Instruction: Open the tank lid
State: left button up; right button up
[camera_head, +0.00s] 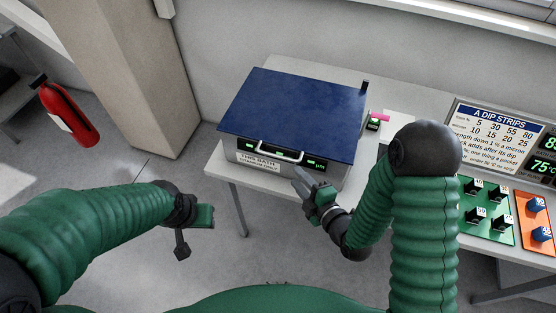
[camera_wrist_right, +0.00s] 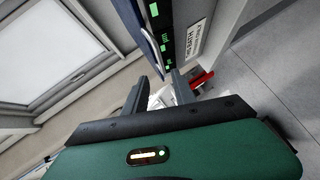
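The tank (camera_head: 272,158) is a low grey box on the table, covered by a flat blue lid (camera_head: 295,112) that lies closed. A pale bar handle (camera_head: 280,153) is on the lid's front edge. My right gripper (camera_head: 300,178) is just in front of and below the handle's right end, apart from it. In the right wrist view its two fingers (camera_wrist_right: 160,85) stand apart with nothing between them, and the tank front with green displays (camera_wrist_right: 163,40) is just beyond. My left gripper (camera_head: 192,228) hangs empty left of the table; its finger opening is unclear.
Right of the tank are a small green-lit device (camera_head: 374,124), a dip strips sign (camera_head: 495,130), a green knob panel (camera_head: 487,212) and an orange one (camera_head: 537,222). A pillar (camera_head: 130,70) and a red extinguisher (camera_head: 68,115) stand left. Floor before the table is clear.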

aim_at(276, 156)
jog(key=b+x, duration=0.6)
jog(key=x, duration=0.7)
jog(key=shift+a+f+b, duration=0.1)
jog(key=shift+a+b, duration=0.05)
jog(key=shift+b, duration=0.15)
jog(key=shift+a, duration=0.15)
jog(key=shift+c, duration=0.3)
jog(key=shift+w, duration=0.1)
grip_shut()
jog(key=shift+f, duration=0.15)
